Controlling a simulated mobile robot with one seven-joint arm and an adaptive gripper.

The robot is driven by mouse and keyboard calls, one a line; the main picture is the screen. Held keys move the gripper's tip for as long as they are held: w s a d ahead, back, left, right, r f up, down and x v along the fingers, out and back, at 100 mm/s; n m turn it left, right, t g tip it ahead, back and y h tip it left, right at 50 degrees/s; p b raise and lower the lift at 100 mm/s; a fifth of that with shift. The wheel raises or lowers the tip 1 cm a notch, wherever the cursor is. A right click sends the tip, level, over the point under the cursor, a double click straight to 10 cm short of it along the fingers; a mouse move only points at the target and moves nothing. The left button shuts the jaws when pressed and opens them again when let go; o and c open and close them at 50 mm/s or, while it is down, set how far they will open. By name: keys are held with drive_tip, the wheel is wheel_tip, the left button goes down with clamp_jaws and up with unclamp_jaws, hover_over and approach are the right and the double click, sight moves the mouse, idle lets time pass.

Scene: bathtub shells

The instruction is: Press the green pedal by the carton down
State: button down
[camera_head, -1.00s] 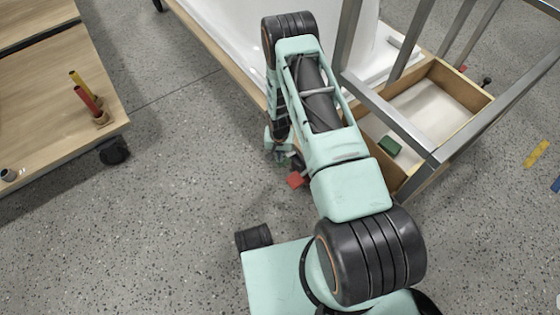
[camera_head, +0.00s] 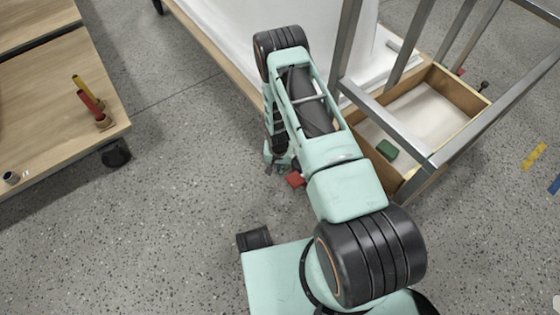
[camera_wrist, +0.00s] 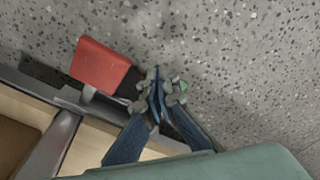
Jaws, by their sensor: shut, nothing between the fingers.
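My gripper (camera_wrist: 158,95) is shut and empty in the wrist view, its dark blue fingers meeting at grey tips. A small green patch (camera_wrist: 182,86) shows just beside the fingertips; I cannot tell whether it is the green pedal, or whether it is touched. A red pedal-like block (camera_wrist: 100,66) sticks out to the left of the fingertips. In the head view the red block (camera_head: 295,180) is low beside my arm, and my gripper (camera_head: 279,165) is just left of it, partly hidden. A green block (camera_head: 387,149) lies in the open wooden box. No carton is clearly recognisable.
The wooden box (camera_head: 460,90) sits inside a grey metal frame (camera_head: 385,125) on the right. A white tub shell (camera_head: 240,40) stands behind my arm. A wheeled wooden table (camera_head: 50,110) is at the left. The speckled floor between is clear.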

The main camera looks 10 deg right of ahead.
wheel_tip(320, 180, up, 12)
drive_tip(key=s, duration=0.1)
drive_tip(key=shift+a, duration=0.15)
idle(0.6)
idle(0.5)
